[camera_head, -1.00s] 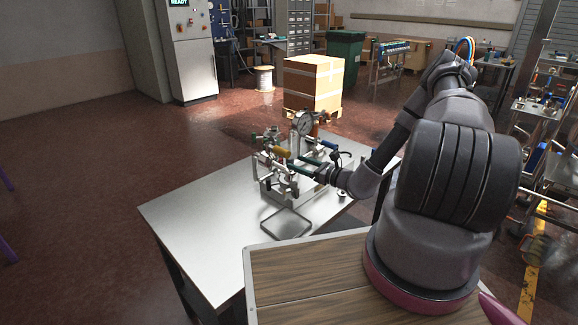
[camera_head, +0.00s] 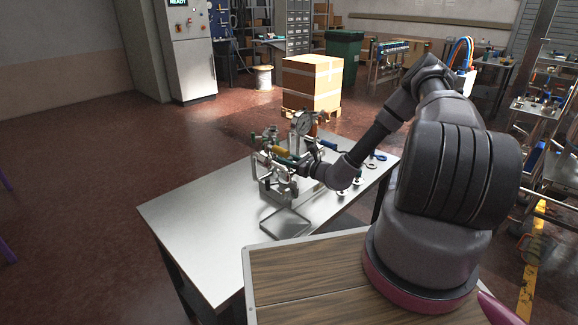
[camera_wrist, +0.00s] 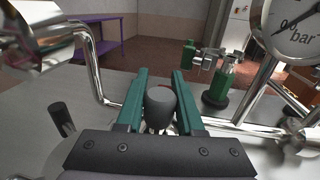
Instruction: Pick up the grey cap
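The dark grey rounded cap (camera_wrist: 160,106) stands between the two green fingers of my gripper (camera_wrist: 160,76) in the wrist view. The fingers are apart, one on each side of the cap; I cannot tell whether either touches it. In the head view my gripper (camera_head: 287,160) reaches in from the right among the metal fittings, and I cannot make out the cap there.
The metal pipe rig (camera_head: 270,188) stands on a steel table (camera_head: 205,220). A pressure gauge (camera_wrist: 290,28) is close at the right, a bent chrome pipe (camera_wrist: 92,62) at the left. A green-bodied fitting (camera_wrist: 219,84) stands just beyond the right finger. The table's left part is clear.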

